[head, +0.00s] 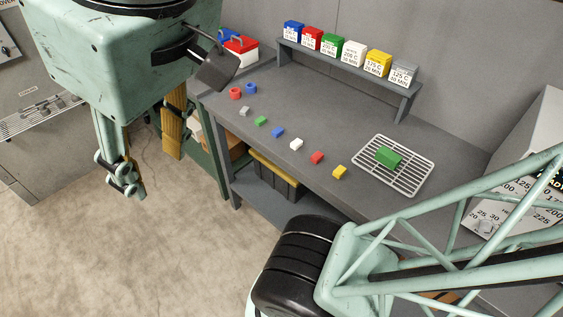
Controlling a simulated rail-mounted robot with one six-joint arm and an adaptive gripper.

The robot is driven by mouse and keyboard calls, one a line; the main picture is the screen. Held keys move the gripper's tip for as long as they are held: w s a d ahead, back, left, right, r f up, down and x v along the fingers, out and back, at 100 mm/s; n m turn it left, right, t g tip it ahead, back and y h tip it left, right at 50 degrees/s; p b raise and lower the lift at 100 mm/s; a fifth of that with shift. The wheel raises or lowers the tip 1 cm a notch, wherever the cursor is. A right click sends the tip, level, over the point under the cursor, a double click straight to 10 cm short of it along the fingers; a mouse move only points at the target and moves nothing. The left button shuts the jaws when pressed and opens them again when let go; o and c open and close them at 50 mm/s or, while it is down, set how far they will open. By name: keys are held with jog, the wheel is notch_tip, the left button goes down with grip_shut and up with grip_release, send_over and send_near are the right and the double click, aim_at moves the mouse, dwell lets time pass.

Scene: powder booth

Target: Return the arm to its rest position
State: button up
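My gripper (155,172) hangs at the upper left of the head view, pointing down from a large mint-green housing. Its two fingers, with yellow-brown pads, stand apart, and only floor shows between them. It is open and empty, left of the grey workbench (290,140) and apart from the coloured blocks. My mint-green lattice arm link and a black joint fill the lower right, in front of part of the bench. The upper part of the gripper housing is cut off by the frame.
A green block (389,157) lies on a wire rack (410,183). Several small coloured blocks line the bench. Several labelled boxes stand on a raised shelf (345,65). A red-and-white box (240,50) is at the back left. A dial panel (515,190) is at right. Open floor lies lower left.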

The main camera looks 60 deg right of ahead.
jog(key=shift+f+b, duration=2.25)
jog(key=shift+f, duration=0.1)
